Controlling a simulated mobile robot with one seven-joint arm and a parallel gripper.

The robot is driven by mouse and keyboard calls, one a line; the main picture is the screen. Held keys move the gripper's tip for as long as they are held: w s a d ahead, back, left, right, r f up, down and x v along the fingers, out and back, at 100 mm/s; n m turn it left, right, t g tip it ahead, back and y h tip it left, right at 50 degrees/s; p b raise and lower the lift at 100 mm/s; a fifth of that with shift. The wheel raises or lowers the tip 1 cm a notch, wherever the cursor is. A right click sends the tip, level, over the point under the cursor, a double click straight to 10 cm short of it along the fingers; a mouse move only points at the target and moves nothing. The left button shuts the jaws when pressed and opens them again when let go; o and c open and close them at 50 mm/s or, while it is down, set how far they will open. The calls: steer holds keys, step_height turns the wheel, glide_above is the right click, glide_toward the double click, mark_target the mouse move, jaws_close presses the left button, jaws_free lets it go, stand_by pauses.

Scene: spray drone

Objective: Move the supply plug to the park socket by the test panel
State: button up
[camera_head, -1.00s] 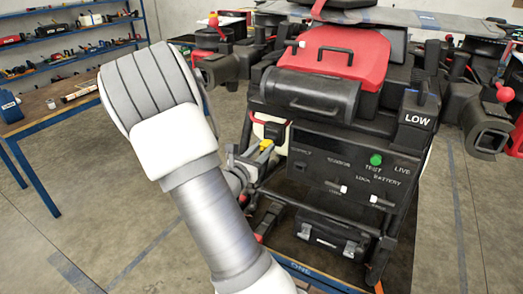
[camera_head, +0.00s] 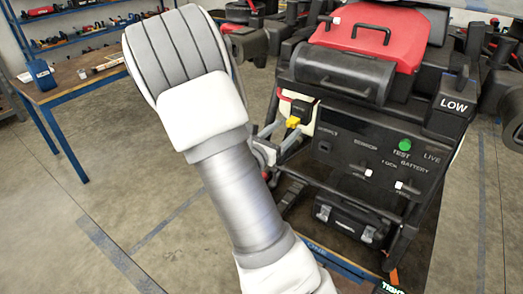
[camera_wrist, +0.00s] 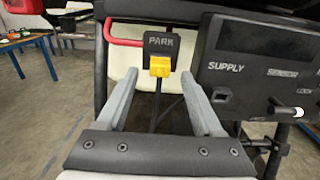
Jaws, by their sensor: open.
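The yellow supply plug (camera_wrist: 159,66) sits at the lower face of the black block marked PARK (camera_wrist: 160,43), beside the test panel; a dark cable hangs below it. Plug (camera_head: 293,122) and park block (camera_head: 301,109) also show in the head view. How deep the plug sits cannot be told. My gripper (camera_wrist: 158,75) is open, one finger on each side of the plug, with visible gaps. In the head view my gripper (camera_head: 268,148) is just left of and below the plug, partly hidden by my arm. The SUPPLY opening (camera_wrist: 222,95) on the panel looks empty.
The black test panel (camera_head: 385,160) with a green button and white-tipped switches stands right of my gripper. A red handle (camera_wrist: 122,32) is left of the park block. A blue-legged workbench (camera_head: 75,90) stands at the left. Open floor lies between bench and drone.

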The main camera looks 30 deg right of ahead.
steer(key=v, duration=1.4)
steer(key=shift+b, duration=0.3)
